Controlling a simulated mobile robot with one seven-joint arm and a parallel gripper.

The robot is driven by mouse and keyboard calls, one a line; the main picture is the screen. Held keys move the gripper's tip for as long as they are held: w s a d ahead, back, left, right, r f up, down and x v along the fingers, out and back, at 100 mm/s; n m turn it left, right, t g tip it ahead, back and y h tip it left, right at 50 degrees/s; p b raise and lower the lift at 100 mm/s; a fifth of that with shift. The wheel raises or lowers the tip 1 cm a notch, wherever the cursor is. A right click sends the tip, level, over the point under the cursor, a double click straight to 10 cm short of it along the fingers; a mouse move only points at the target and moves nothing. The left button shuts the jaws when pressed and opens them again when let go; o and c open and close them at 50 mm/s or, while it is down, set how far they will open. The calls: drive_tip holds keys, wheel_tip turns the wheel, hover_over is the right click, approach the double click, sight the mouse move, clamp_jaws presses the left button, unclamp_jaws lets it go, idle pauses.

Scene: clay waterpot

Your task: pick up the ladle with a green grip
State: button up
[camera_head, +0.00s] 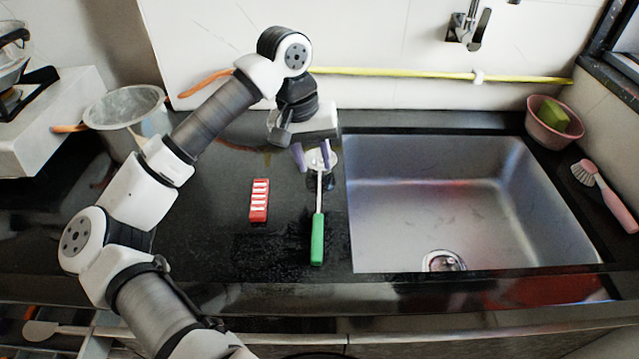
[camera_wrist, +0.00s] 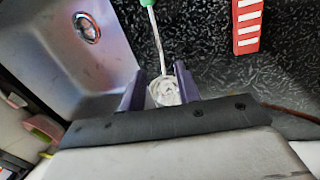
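The ladle with a green grip (camera_head: 317,238) lies on the black counter just left of the sink. Its thin metal stem runs away from me to a pale bowl end close to the wall. In the wrist view the ladle's bowl (camera_wrist: 166,92) shows between the purple fingers, with the green grip at the top edge. My gripper (camera_head: 312,156) is open, its two fingers pointing down over the bowl end. The fingers stand apart on either side of it. I cannot tell whether they touch the ladle.
A red and white box (camera_head: 259,201) lies left of the ladle. The metal sink (camera_head: 440,215) is to the right. A pink bowl (camera_head: 545,135) with a green sponge and a pink brush (camera_head: 604,195) are at far right. A metal pot (camera_head: 125,108) stands at left.

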sight(319, 183)
drive_tip(key=shift+d+f+p, duration=0.25)
drive_tip(key=shift+f+p, duration=0.1)
drive_tip(key=shift+f, duration=1.05)
drive_tip(key=shift+d+f+p, duration=0.2)
drive_tip(key=shift+f+p, duration=0.15)
drive_tip(key=shift+f, duration=1)
drive_tip(key=shift+c, duration=0.3)
clamp_jaws()
